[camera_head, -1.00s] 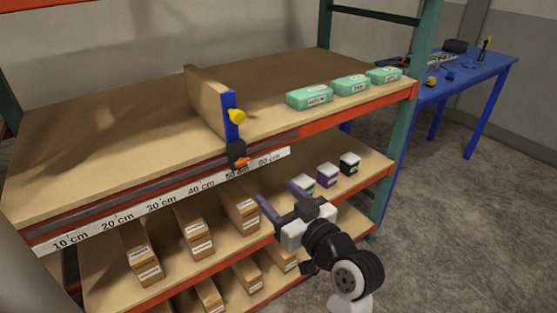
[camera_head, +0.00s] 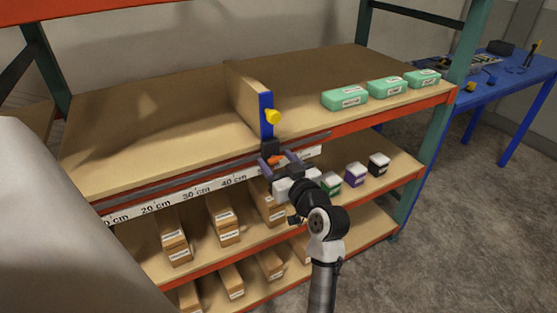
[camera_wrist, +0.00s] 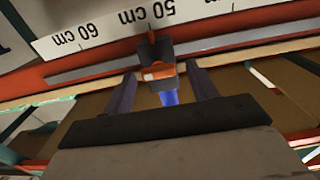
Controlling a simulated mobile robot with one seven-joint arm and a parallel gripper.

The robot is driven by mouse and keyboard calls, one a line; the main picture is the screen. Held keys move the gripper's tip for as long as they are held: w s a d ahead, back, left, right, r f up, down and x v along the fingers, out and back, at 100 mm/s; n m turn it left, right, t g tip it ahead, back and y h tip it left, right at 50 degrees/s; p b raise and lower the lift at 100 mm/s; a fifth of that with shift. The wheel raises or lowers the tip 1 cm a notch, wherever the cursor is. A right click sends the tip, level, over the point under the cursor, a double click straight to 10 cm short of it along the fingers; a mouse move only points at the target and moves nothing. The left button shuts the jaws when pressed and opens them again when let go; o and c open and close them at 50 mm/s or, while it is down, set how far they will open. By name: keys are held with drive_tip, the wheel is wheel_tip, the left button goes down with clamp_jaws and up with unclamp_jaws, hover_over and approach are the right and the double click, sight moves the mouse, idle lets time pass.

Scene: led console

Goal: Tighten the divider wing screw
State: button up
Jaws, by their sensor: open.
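The divider (camera_head: 243,92) is an upright brown board on the top shelf with a blue front post (camera_head: 266,115). In the wrist view the orange part (camera_wrist: 158,72) and a bit of blue show between the two fingers. I cannot tell if they touch.
A ruler strip (camera_head: 195,195) runs along the shelf front; the clamp is near 50 cm. Green boxes (camera_head: 345,99) stand right of the divider. Brown bins (camera_head: 223,226) and small boxes (camera_head: 356,174) fill the shelf below. A blue table (camera_head: 510,85) stands at the far right.

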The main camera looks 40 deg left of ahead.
drive_tip(key=c, duration=1)
